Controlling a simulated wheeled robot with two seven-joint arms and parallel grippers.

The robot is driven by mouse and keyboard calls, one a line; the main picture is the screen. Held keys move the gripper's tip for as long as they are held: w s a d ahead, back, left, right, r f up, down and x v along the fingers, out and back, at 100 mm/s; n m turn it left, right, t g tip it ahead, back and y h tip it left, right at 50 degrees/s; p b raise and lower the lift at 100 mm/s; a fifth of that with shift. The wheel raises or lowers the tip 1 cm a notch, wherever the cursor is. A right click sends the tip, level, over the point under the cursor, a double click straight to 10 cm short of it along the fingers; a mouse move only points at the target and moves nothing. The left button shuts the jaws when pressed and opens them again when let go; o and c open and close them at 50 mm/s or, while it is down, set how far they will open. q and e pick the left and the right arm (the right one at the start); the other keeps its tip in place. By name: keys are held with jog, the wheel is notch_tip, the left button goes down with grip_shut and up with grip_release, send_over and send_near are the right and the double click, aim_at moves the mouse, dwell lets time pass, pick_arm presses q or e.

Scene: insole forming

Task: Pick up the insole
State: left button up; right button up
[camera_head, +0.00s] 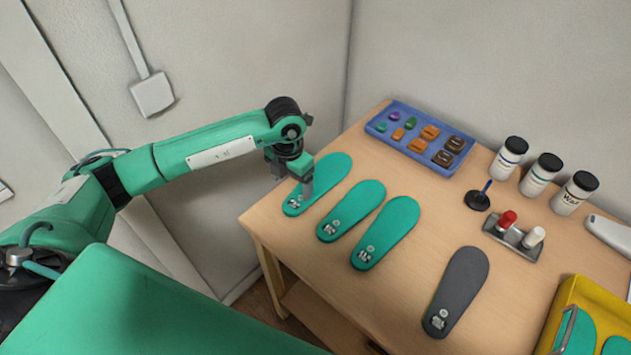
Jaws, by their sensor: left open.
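Three green insoles lie side by side on the left part of the wooden table: the leftmost insole (328,176), the middle insole (352,208) and the right one (388,230). A dark grey insole (460,287) lies apart from them, further right. My left gripper (307,190) is open and points down over the leftmost green insole. Its fingers hide part of that insole, and I cannot tell whether they touch it. My right gripper is not in view.
A blue tray (378,137) with small coloured pieces stands at the table's back. Several black-lidded jars (508,158), a small stand (478,201) and a metal holder (513,238) with red and white tops stand right. A yellow tray (549,318) with green insoles is at lower right.

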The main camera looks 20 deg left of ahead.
aim_at(296, 202)
pick_arm(q)
jog(key=shift+f, duration=0.6)
jog(key=shift+d+f+p, duration=0.2)
jog(key=shift+f+p, duration=0.1)
jog(key=shift+p, duration=0.1)
jog(key=f, duration=0.1)
jog(key=f+p, duration=0.1)
jog(key=f, duration=0.1)
jog(key=shift+d+f+p, duration=0.25)
jog(key=shift+f+p, duration=0.05)
jog(key=shift+p, duration=0.05)
jog(key=shift+f, duration=0.45)
jog(key=shift+w, duration=0.1)
jog(key=c, duration=1.1)
